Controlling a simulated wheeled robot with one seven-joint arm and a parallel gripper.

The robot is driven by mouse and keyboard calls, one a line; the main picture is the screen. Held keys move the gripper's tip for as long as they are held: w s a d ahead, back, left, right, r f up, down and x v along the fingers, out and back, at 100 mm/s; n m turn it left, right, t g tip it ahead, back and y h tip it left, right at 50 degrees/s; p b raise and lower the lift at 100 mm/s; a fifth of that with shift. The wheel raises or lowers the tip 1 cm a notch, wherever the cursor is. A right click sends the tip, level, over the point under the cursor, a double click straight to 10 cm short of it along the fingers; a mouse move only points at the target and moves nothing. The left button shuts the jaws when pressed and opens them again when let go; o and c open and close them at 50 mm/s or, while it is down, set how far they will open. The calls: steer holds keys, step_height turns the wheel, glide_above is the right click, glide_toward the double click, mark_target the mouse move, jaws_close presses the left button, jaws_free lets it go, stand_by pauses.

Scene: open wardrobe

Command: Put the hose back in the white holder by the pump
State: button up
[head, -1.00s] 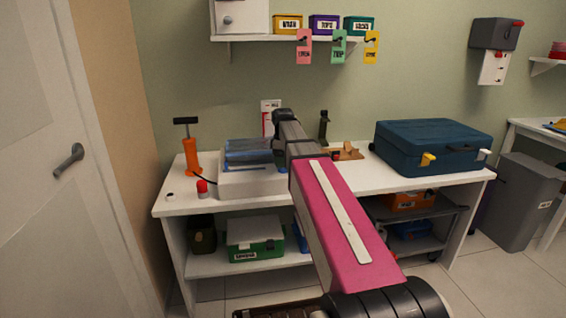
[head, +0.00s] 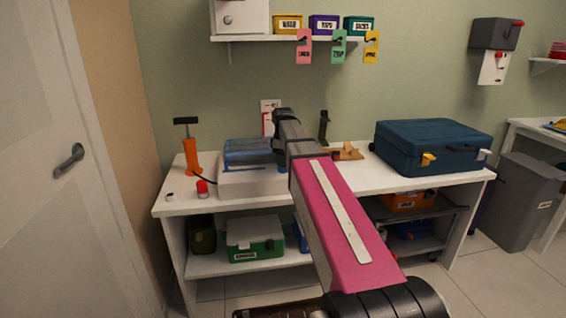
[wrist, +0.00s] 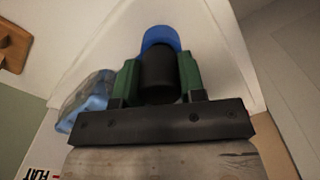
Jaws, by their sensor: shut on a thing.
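An orange pump (head: 191,157) with a black T-handle stands at the left of the white table. Its black hose (head: 206,179) runs right toward a white box, then out of sight. My gripper (wrist: 158,72) has green fingers, shut on the black hose end (wrist: 159,82). A blue round piece (wrist: 161,38) shows just beyond the hose end; I cannot tell whether it belongs to it. In the head view my arm hides the gripper. A small white ring-like piece (head: 170,197), perhaps the holder, sits on the table's front left.
A blue clear bag (head: 248,151) lies on the white box (head: 250,185); it also shows in the wrist view (wrist: 88,100). A red-topped piece (head: 202,188) stands between pump and box. A blue suitcase (head: 432,147) fills the table's right. A shelf (head: 285,39) hangs above.

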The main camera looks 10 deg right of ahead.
steer(key=shift+r, duration=1.25)
stand_by(1.1)
steer(key=shift+r, duration=1.8)
steer(key=shift+s, duration=0.1)
stand_by(0.4)
